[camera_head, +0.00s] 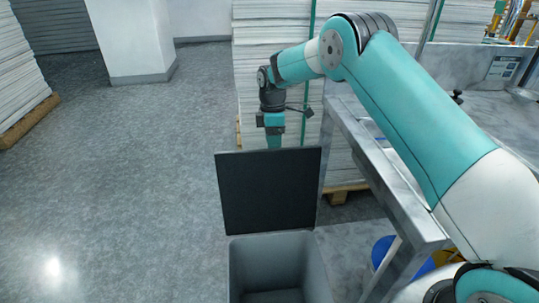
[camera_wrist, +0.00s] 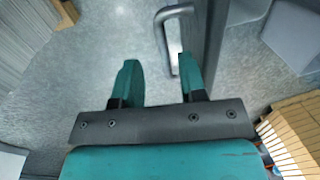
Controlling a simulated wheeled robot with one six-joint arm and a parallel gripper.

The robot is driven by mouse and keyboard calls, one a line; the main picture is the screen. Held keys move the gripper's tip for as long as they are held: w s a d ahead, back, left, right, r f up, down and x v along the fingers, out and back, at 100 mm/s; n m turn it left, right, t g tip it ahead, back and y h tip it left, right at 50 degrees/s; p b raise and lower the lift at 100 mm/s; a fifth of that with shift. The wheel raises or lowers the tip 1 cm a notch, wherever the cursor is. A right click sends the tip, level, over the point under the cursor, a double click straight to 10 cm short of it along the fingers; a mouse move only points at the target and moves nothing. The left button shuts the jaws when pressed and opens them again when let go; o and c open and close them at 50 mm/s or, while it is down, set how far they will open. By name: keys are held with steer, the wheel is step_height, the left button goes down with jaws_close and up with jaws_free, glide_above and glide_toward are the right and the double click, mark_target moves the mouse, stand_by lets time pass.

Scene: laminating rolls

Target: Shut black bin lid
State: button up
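The black bin lid (camera_head: 268,191) stands upright, open, at the back of the grey bin (camera_head: 277,250). The bin's open top shows its inside. My gripper (camera_head: 274,141) is behind the lid, and its lower end is hidden by the lid's top edge. In the wrist view my gripper (camera_wrist: 159,75) has its two teal fingers apart with nothing between them. A grey bar handle (camera_wrist: 172,42) on the lid (camera_wrist: 212,35) lies just ahead of the fingertips, nearer the right finger. I cannot tell whether that finger touches it.
A grey metal table (camera_head: 385,170) stands close on the right of the bin, beneath my arm. Stacked sheets on a pallet (camera_head: 345,193) are behind the lid. A white pillar (camera_head: 138,40) stands at the back left. The floor left of the bin is clear.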

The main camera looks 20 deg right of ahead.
steer(key=shift+s+a+f, duration=0.1)
steer(key=shift+s+f, duration=0.1)
steer(key=shift+f, duration=0.75)
steer(key=shift+s+a+f, duration=0.1)
steer(key=shift+s+f, duration=0.05)
steer(key=shift+f, duration=0.8)
